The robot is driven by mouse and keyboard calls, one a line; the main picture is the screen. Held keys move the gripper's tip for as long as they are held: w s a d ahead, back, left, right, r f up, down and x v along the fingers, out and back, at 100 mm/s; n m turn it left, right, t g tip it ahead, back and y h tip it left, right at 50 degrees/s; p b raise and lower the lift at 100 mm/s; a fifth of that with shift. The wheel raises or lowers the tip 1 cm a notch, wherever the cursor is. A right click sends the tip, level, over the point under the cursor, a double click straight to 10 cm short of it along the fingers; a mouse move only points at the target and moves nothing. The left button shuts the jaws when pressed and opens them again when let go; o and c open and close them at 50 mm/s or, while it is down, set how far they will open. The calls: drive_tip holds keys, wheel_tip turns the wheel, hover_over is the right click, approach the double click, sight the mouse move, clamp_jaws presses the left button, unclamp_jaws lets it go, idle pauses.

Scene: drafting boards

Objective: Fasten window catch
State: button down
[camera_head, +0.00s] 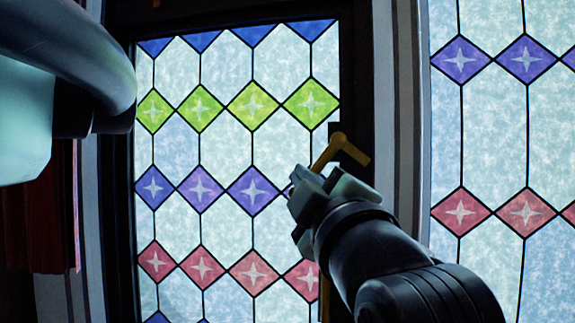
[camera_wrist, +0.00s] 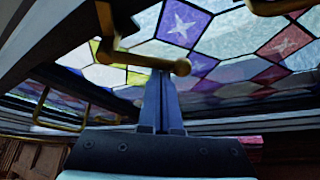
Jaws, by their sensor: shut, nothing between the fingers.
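The window catch (camera_head: 341,146) is a brass-coloured bent handle on the dark right-hand frame of the stained-glass window (camera_head: 225,140). In the wrist view a brass handle (camera_wrist: 145,59) runs across above my fingers, with its rounded end close to the fingertips. My gripper (camera_head: 302,184) is just below and left of the catch in the head view. Its fingers are shut together with nothing between them, and they point up at the handle in the wrist view (camera_wrist: 161,78). I cannot tell whether the fingertips touch the handle. The gripper body hides part of the window's lower right edge.
Another patterned glass pane (camera_head: 500,140) stands right of a pale post (camera_head: 405,110). A dark red curtain (camera_head: 40,225) hangs at the left. More brass handles show in the wrist view at the left (camera_wrist: 52,118) and top right (camera_wrist: 276,6).

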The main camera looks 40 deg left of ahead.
drive_tip(key=d+n+g, duration=0.1)
drive_tip(key=n, duration=0.1)
drive_tip(key=w+d+f+n+h+b, duration=0.1)
drive_tip(key=d+n+g, duration=0.1)
drive_tip(key=n, duration=0.1)
drive_tip(key=shift+w+f+n+g+h+b, duration=0.2)
drive_tip(key=shift+w+n+g+h+b, duration=0.1)
drive_tip(key=shift+w+h, duration=0.1)
idle(0.6)
